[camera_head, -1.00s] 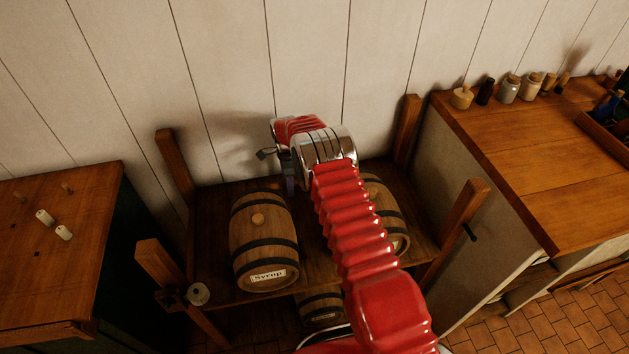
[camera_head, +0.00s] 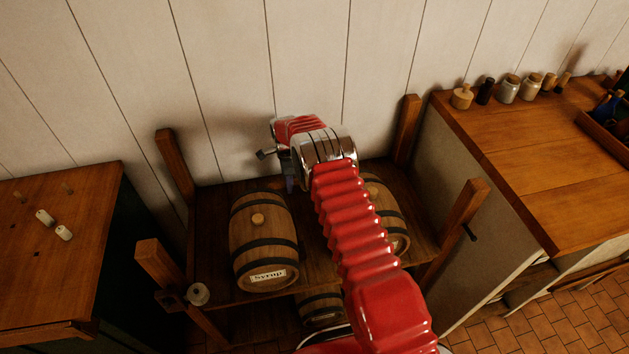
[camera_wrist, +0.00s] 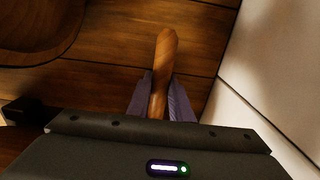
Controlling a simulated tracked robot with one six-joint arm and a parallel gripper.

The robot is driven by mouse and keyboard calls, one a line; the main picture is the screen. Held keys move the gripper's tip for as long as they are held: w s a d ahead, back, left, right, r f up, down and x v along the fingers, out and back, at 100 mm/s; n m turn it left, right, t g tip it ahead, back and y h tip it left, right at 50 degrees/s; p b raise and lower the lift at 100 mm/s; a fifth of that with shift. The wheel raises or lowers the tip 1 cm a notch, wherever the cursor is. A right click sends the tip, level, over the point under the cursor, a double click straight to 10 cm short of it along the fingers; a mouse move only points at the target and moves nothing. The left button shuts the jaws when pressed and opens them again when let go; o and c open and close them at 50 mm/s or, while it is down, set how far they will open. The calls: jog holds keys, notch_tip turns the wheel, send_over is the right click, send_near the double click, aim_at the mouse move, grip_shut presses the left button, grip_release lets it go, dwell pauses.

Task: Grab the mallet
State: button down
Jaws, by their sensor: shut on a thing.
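A wooden handle (camera_wrist: 165,50), which I take to be the mallet's, stands out between the two purple-grey fingers of my gripper (camera_wrist: 160,88) in the wrist view. The fingers are shut on it, one on each side. Its rounded end points away from the gripper. The mallet's head is not visible; the dark gripper body covers the lower part of that view. In the head view my gripper (camera_head: 289,180) is at the back of the barrel rack, above its shelf and behind the Syrup barrel. The mallet cannot be made out there.
The Syrup barrel (camera_head: 263,240) lies left of my arm and another barrel (camera_head: 392,215) lies partly behind it. Wooden posts (camera_head: 458,230) rise at the corners of the rack (camera_head: 212,230). The plank wall (camera_head: 300,60) is close behind. Counters stand left and right.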

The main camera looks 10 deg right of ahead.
jog(key=shift+r, duration=0.1)
dwell(0.3)
notch_tip(320, 180, up, 10)
jog(key=shift+f, duration=0.1)
dwell(0.5)
dwell(0.5)
jog(key=shift+s+d+r, duration=0.1)
jog(key=shift+d+r, duration=0.05)
jog(key=shift+r, duration=0.2)
jog(key=s+d+r+n, duration=0.3)
jog(key=s+r+n, duration=0.5)
jog(key=s+n, duration=0.1)
jog(key=s+d+r+n, duration=0.4)
jog(key=s+r+n, duration=0.4)
jog(key=s, duration=0.1)
jog(key=shift+s+n, duration=0.25)
jog(key=shift+n, duration=0.15)
jog(key=shift+s, duration=0.15)
